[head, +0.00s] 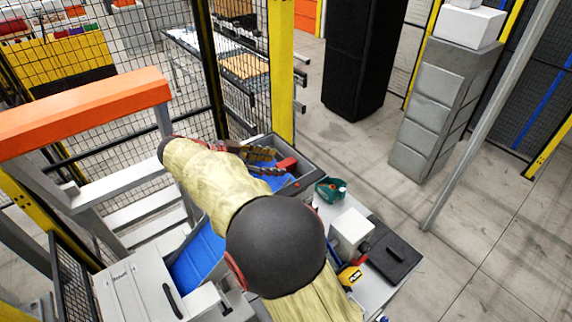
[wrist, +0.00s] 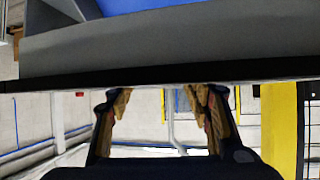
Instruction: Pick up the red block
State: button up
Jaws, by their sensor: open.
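A red block (head: 286,163) shows in the head view, at a grey bin (head: 308,182) with a blue inside (head: 276,182). My gripper (head: 272,160) is over the bin with its two brown fingers apart, its tips just left of the block. I cannot tell whether the block is between the fingertips or beyond them. In the wrist view my gripper (wrist: 160,98) is open, with nothing visible between the fingers. That view shows a grey wall (wrist: 160,45) with blue above it, and no red block. My forearm hides part of the bin area.
Right of the bin, a white box (head: 351,230), a green item (head: 330,189), a yellow-and-blue tool (head: 349,275) and a black case (head: 391,250) sit on a bench. A yellow post (head: 281,75) and mesh fence stand behind the bin. Open floor lies to the right.

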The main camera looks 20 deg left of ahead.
aim_at(283, 163)
jog(key=p+x, duration=0.1)
jog(key=x, duration=0.3)
jog(key=shift+w+f+p, duration=0.2)
jog(key=shift+w+p, duration=0.05)
jog(key=shift+p, duration=0.05)
jog(key=shift+s+a, duration=0.1)
jog(key=shift+c, duration=0.3)
jog(key=shift+c, duration=0.6)
jog(key=c, duration=1.1)
jog(key=shift+a+r+b, duration=0.1)
jog(key=shift+r+b, duration=0.05)
jog(key=shift+b, duration=0.25)
